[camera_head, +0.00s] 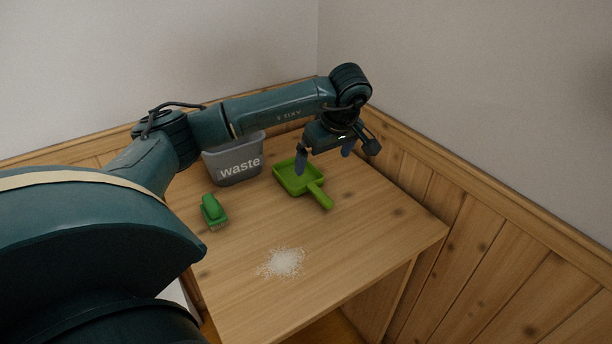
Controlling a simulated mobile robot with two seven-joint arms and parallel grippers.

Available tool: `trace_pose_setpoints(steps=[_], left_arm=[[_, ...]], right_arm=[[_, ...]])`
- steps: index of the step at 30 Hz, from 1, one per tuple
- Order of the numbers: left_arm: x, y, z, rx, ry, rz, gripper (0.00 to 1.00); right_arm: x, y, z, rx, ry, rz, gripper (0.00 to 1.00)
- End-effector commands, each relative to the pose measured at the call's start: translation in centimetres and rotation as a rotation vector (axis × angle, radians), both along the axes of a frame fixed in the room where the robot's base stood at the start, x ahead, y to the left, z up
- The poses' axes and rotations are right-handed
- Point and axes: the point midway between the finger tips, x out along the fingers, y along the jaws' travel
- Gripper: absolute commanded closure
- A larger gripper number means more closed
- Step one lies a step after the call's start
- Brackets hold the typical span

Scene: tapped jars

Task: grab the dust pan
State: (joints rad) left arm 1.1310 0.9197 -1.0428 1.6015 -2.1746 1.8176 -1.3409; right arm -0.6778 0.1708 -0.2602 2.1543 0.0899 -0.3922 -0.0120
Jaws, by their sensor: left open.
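The dust pan (292,183) is bright green and lies on the wooden table, right of the middle. Its handle (321,196) points toward the table's front right. My left gripper (325,162) is open and empty, with its fingers pointing down over the far right part of the pan. One finger overlaps the pan's back edge in the picture; I cannot tell whether it touches. My right gripper is not in view.
A grey bin marked "waste" (235,165) stands at the back left of the table (360,230). A green brush (213,211) lies in front of it. A pile of white grains (283,262) lies near the front. Wood-panelled walls border the back and right.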

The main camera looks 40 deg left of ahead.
Motion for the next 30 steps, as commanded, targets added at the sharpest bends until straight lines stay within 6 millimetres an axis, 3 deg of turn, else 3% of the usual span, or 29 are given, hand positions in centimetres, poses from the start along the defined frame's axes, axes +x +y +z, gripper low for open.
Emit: trace_pose_setpoints(steps=[4,12,20,30], left_arm=[[0.0,1.9,-0.2,0.056,0.007,0.01,0.0],[0.5,3.7,-4.9,0.054,0.008,0.011,0.0],[0.9,4.4,-6.8,0.052,0.005,0.009,0.0],[1.6,6.2,-10.8,0.051,0.004,0.009,0.0]], right_arm=[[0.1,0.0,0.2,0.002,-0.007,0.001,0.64],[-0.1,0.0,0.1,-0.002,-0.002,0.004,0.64],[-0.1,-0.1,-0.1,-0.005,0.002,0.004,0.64],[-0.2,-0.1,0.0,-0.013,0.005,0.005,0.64]])
